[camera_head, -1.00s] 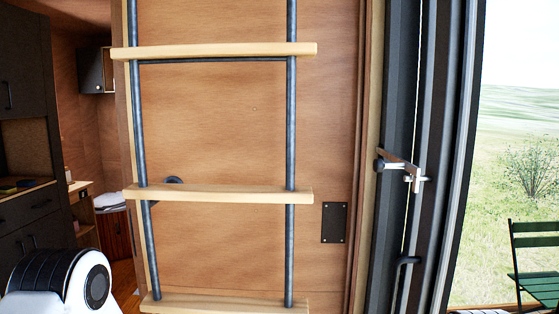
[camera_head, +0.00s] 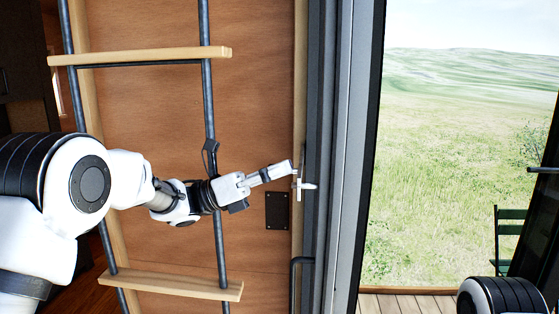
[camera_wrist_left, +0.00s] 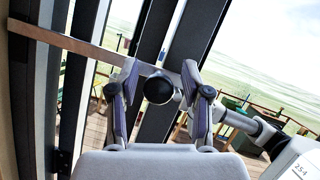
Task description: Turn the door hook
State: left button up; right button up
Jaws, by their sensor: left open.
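The door hook (camera_head: 307,186) is a small pale metal piece on the dark door frame, partly hidden behind my gripper. My left gripper (camera_head: 289,169) reaches from the left up to the hook. It also shows in the left wrist view (camera_wrist_left: 160,78), its two fingers apart on either side of the knob. I cannot tell whether they touch it. My right gripper is not in view.
A ladder with wooden rungs (camera_head: 140,56) stands left of the door, and my left arm passes in front of its right rail. A black handle (camera_head: 299,262) sits below the hook. A green chair (camera_head: 510,235) stands outside at the right.

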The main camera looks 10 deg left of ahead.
pick_arm(q)
jog(key=shift+d, duration=0.25)
jog(key=shift+w+a+f, duration=0.1)
jog(key=shift+a, duration=0.25)
jog(key=shift+c, duration=1.3)
jog(key=shift+a, duration=0.15)
jog(key=c, duration=0.5)
grip_shut()
